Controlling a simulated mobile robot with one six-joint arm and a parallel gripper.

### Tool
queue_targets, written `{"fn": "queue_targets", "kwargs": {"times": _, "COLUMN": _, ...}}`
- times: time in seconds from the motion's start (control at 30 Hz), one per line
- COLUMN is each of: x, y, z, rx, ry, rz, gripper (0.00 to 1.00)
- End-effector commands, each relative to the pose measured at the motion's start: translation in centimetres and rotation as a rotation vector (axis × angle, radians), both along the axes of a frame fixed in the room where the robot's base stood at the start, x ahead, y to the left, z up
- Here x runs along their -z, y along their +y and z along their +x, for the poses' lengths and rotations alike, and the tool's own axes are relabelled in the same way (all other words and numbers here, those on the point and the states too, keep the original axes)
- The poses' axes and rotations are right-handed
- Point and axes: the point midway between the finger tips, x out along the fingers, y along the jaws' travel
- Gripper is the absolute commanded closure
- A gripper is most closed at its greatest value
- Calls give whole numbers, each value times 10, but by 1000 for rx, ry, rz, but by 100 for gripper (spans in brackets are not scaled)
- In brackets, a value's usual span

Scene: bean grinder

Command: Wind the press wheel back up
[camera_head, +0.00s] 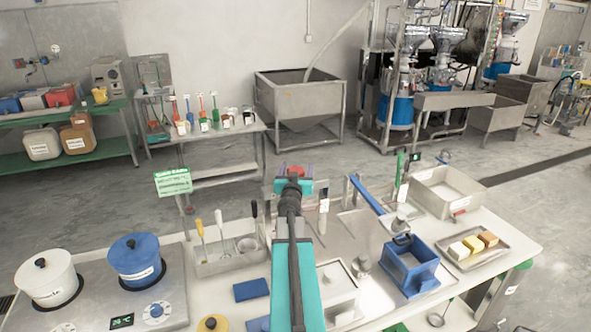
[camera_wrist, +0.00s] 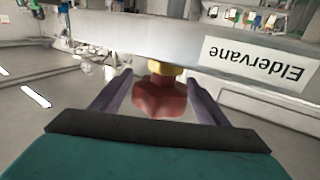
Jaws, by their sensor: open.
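The press wheel appears as a red lobed knob with a yellow collar (camera_wrist: 160,98) in the wrist view, below a grey metal beam. It also shows as a small red shape (camera_head: 297,170) just beyond my gripper in the head view. My gripper (camera_wrist: 158,82) is open, with one dark finger on each side of the red wheel. Gaps show between the fingers and the wheel, so I see no contact. In the head view my gripper (camera_head: 293,174) reaches over the back edge of the table, and my arm hides part of the press.
A label reading "Eldervane" (camera_wrist: 253,64) is on the beam beside the wheel. The bench holds a blue bin (camera_head: 408,268), a grey tub (camera_head: 445,190), a blue pot (camera_head: 135,259) and a tool caddy (camera_head: 228,262). Open floor lies behind the bench.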

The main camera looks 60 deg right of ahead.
Motion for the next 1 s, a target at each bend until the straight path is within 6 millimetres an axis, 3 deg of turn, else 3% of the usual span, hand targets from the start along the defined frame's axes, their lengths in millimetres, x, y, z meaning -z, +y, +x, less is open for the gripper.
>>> {"fn": "queue_targets", "kwargs": {"times": 0.53, "x": 0, "y": -10, "z": 3, "rx": -1, "ry": 0, "rz": 0, "gripper": 31}}
{"fn": "queue_targets", "kwargs": {"times": 0.77, "x": 0, "y": -10, "z": 3, "rx": -1, "ry": 0, "rz": 0, "gripper": 70}}
{"fn": "queue_targets", "kwargs": {"times": 0.8, "x": 0, "y": -19, "z": 0, "rx": 5, "ry": 1, "rz": 0, "gripper": 73}}
{"fn": "queue_targets", "kwargs": {"times": 1.0, "x": 0, "y": -11, "z": 1, "rx": 0, "ry": 0, "rz": -1, "gripper": 73}}
